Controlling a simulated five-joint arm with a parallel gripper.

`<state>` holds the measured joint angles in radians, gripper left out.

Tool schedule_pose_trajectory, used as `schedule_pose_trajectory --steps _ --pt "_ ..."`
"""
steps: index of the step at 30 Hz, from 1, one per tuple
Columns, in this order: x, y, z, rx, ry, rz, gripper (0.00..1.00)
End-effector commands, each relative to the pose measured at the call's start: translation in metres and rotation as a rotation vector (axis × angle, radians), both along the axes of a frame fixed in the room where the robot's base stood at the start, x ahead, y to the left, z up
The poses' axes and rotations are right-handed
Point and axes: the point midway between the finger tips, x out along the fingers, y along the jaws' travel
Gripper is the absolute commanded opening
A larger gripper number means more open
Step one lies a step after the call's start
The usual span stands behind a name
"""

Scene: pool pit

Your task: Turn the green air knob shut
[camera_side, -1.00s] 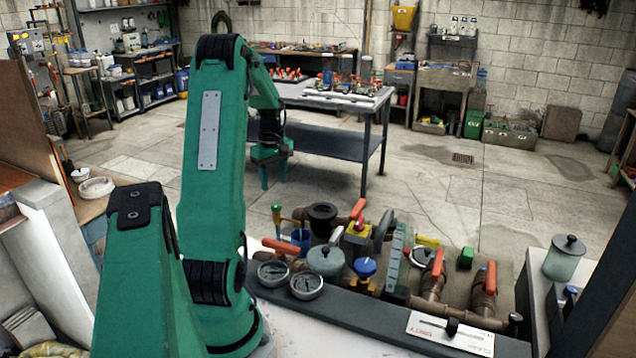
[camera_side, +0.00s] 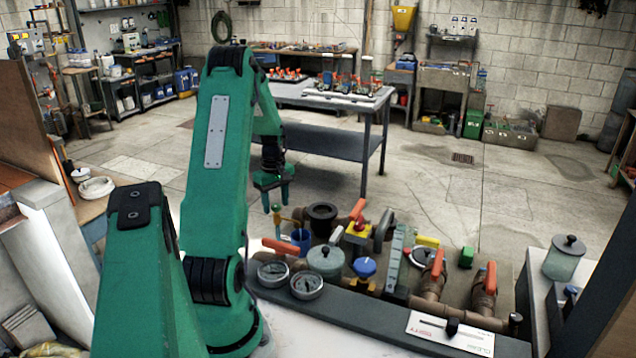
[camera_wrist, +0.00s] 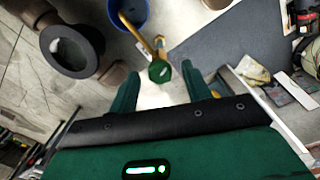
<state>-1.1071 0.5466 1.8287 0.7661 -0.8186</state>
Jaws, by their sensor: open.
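The green air knob (camera_side: 276,209) is a small round cap on a thin brass stem, left of the black round fitting in the side view. In the wrist view the green knob (camera_wrist: 160,71) lies just ahead of the gap between my fingers, near its middle. My gripper (camera_side: 275,203) is open and points down, with its fingertips close above the knob. In the wrist view both green fingers of my gripper (camera_wrist: 162,73) stand wide apart with nothing between them. I cannot tell the exact height gap to the knob.
Two gauges (camera_side: 306,284) lie in front.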

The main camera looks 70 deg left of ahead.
Motion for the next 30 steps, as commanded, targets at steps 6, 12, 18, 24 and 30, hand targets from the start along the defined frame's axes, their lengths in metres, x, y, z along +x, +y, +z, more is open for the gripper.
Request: schedule_pose_trajectory --steps 6,12,18,24,30 --pt "-0.0001 0.0 0.0 0.0 0.0 0.0 0.33" --pt "-0.0001 0.0 0.0001 0.0 0.0 0.0 0.04" --pt "-0.0002 -0.0001 0.0003 0.0 0.0 -0.011 0.04" --pt "-0.0002 0.0 0.0005 0.0 0.0 -0.06 0.04" --pt "-0.0002 0.0002 0.0009 -0.001 0.001 -0.168 0.04"
